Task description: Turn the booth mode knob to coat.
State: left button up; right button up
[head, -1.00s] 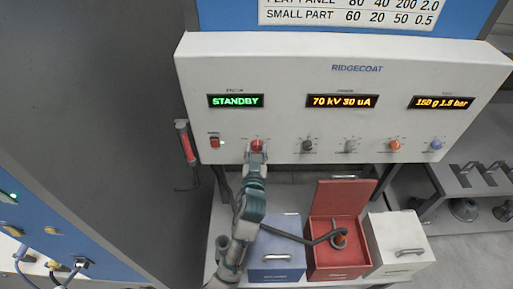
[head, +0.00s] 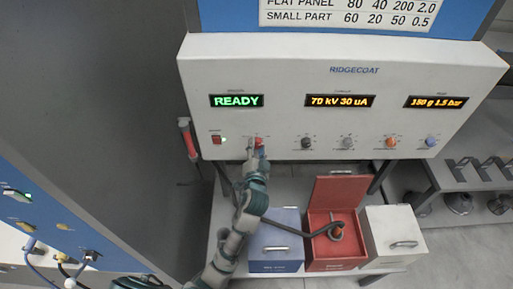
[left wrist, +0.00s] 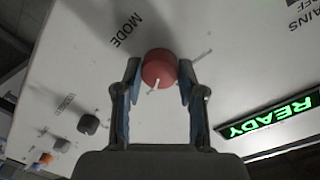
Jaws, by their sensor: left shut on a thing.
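The red booth mode knob (head: 260,141) sits at the lower left of the white RIDGECOAT control panel. In the left wrist view, the red knob (left wrist: 159,68) lies under the printed word MODE, with a white pointer line on its face. My left gripper (head: 254,147) is at the knob, and its two fingers are shut on the knob's sides. The green status display (head: 236,101) reads READY. The knob's position labels are too small or hidden to read. My right gripper is not in view.
Several other knobs, including an orange one (head: 391,142), run along the panel to the right. A red switch (head: 216,139) is left of the mode knob. Blue, red and white boxes stand below; the red box (head: 336,256) is open. A dark wall (head: 90,120) fills the left.

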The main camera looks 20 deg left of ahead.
pick_arm(q)
jog(key=shift+r+m, duration=0.1)
jog(key=shift+m, duration=0.3)
jog(key=o, duration=0.9)
jog(key=shift+o, duration=1.2)
jog(key=shift+w, duration=0.1)
jog(key=shift+w+d, duration=0.1)
jog(key=v, duration=1.2)
jog(key=shift+f, duration=0.2)
